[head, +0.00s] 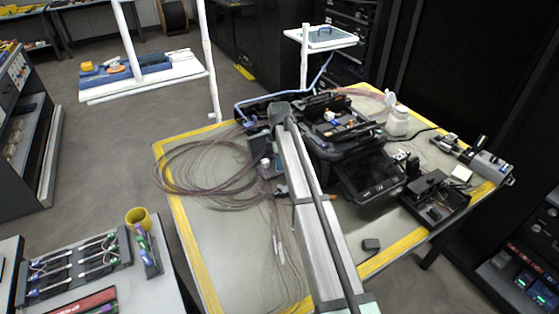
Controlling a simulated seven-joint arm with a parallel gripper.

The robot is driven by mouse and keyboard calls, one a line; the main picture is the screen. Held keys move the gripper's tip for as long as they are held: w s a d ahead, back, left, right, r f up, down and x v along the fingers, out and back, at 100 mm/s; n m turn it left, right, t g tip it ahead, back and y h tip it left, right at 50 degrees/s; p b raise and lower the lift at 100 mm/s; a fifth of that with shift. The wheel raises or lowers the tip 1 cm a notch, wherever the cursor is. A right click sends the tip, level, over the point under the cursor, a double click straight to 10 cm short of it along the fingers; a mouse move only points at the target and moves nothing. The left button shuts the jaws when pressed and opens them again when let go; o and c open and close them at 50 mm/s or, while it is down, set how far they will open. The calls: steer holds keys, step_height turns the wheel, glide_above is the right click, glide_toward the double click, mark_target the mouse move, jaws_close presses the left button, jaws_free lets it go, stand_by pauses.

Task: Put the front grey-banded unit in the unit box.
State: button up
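A dark rack (50,274) on the pale bench at the lower left holds several slim units (98,245) with coloured ends, lying in rows. Their bands are too small to tell which one is the front grey-banded unit. A narrow grey box (153,266) stands at the rack's right side with purple and green pieces in it; it may be the unit box. My arm reaches from the bottom edge up over the yellow-edged table. Its far end is by the black splicing gear, well right of the rack. I cannot make out my gripper's fingertips or anything between them.
A yellow cup (138,218) stands just behind the grey box. A red case (85,303) lies in front of the rack. Loose fibre coils (200,170) spread over the left of the table (215,275). Black splicing gear (350,140) and a dark open case (437,198) fill its right.

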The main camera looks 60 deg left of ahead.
steer(key=shift+o, duration=0.4)
steer(key=shift+r, duration=0.1)
step_height(320, 180, up, 12)
stand_by(0.4)
steer(key=shift+w+d+r, duration=0.1)
